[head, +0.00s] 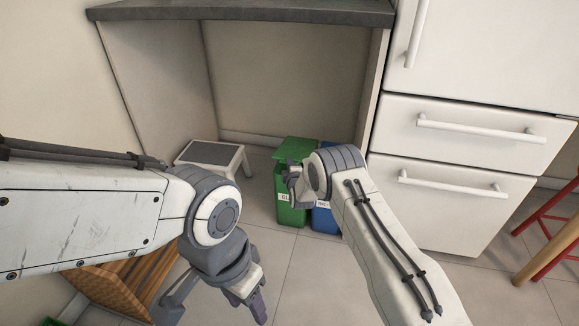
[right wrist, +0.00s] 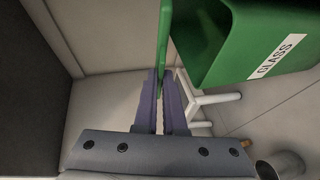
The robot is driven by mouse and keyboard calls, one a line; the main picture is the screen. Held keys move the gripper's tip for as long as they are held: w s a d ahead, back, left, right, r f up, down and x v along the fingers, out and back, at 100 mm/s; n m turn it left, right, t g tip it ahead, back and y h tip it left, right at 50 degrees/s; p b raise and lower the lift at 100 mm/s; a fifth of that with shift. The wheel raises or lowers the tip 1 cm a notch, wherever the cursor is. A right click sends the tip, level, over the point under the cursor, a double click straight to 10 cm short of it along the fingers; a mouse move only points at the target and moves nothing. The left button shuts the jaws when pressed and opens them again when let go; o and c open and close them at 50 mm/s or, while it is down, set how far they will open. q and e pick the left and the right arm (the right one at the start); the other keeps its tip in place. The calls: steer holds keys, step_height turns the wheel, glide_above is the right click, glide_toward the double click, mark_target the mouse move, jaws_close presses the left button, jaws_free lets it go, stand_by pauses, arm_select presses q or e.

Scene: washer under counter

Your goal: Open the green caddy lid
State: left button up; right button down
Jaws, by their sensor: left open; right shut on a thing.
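The green caddy (head: 290,213) stands on the floor under the counter. In the right wrist view the green caddy (right wrist: 262,40) shows its "GLASS" label and its dark open inside. Its green lid (right wrist: 164,45) is raised away from the opening. My right gripper (right wrist: 164,78) is shut on the lid's edge, with one purple finger on each side of it. My left gripper (head: 256,303) is open and empty, low in front and apart from the caddy.
A blue caddy (head: 323,220) stands right beside the green one, partly behind my right arm. A white step stool (head: 212,154) is to the left. White drawers (head: 455,200) and a red stool (head: 550,225) are at right.

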steer(key=w+r+p, duration=0.1)
steer(key=r, duration=0.1)
steer(key=w+d+r+g+p, duration=0.1)
steer(key=r, duration=0.2)
steer(key=w+r+g+p, duration=0.1)
steer(key=r, duration=0.2)
steer(key=shift+w+d+r+m+p, duration=0.15)
steer(key=shift+w+r+m+p, duration=0.15)
steer(key=shift+m, duration=0.1)
arm_select(q)
steer(key=shift+r, duration=2.5)
arm_select(e)
steer(key=shift+w+d+r, duration=0.15)
steer(key=shift+w+r, duration=0.3)
steer(key=shift+r, duration=0.15)
steer(key=c, duration=1)
jaws_free()
steer(key=shift+s+f, duration=0.1)
